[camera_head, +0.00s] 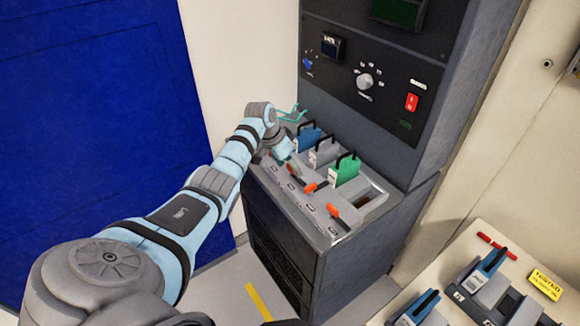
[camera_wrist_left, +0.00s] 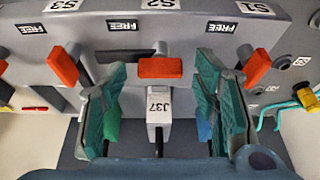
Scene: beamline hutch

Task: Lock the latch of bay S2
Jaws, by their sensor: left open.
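The bay S2 latch has an orange handle (camera_wrist_left: 160,68), seen in the left wrist view between the S2 label (camera_wrist_left: 161,3) and the grey module marked J37 (camera_wrist_left: 159,106). The grey module (camera_head: 324,152) stands between a blue and a green one. My right gripper is out of view.
Neighbouring orange handles for S3 (camera_wrist_left: 63,66) and S1 (camera_wrist_left: 256,68) stand close on both sides, also with FREE signs. The green module (camera_head: 345,168) and blue module (camera_head: 307,136) rise behind. A control panel (camera_head: 380,75) stands above. A bench with blue modules (camera_head: 488,266) is at lower right.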

